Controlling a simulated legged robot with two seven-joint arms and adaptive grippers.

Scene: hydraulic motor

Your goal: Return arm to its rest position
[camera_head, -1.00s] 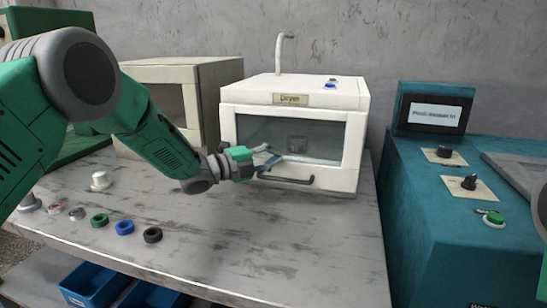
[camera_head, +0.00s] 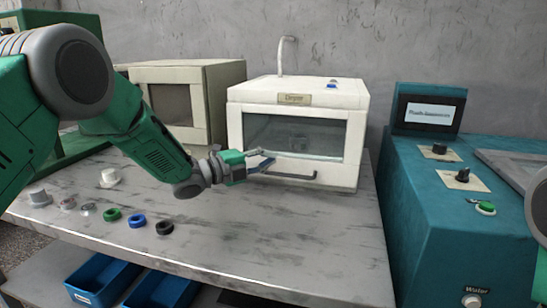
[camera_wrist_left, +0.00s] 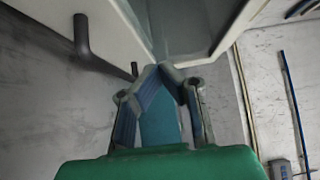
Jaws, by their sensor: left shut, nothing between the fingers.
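My left arm comes in from the left of the head view. Its left gripper (camera_head: 264,162) is shut and empty, in front of the white dryer (camera_head: 293,92) and near the left end of its dark door handle (camera_head: 290,177). The dryer's glass door looks closed. In the left wrist view, the fingertips of the left gripper (camera_wrist_left: 160,70) meet with nothing between them. The handle (camera_wrist_left: 85,40) shows there to the upper left, apart from the fingers.
A beige box-shaped machine (camera_head: 220,85) stands behind my left arm. Several small rings and caps, including a green ring (camera_head: 112,215), a blue ring (camera_head: 138,221) and a black ring (camera_head: 164,228), lie on the table (camera_head: 260,240). A teal console (camera_head: 420,230) stands right. Blue bins (camera_head: 100,280) sit below.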

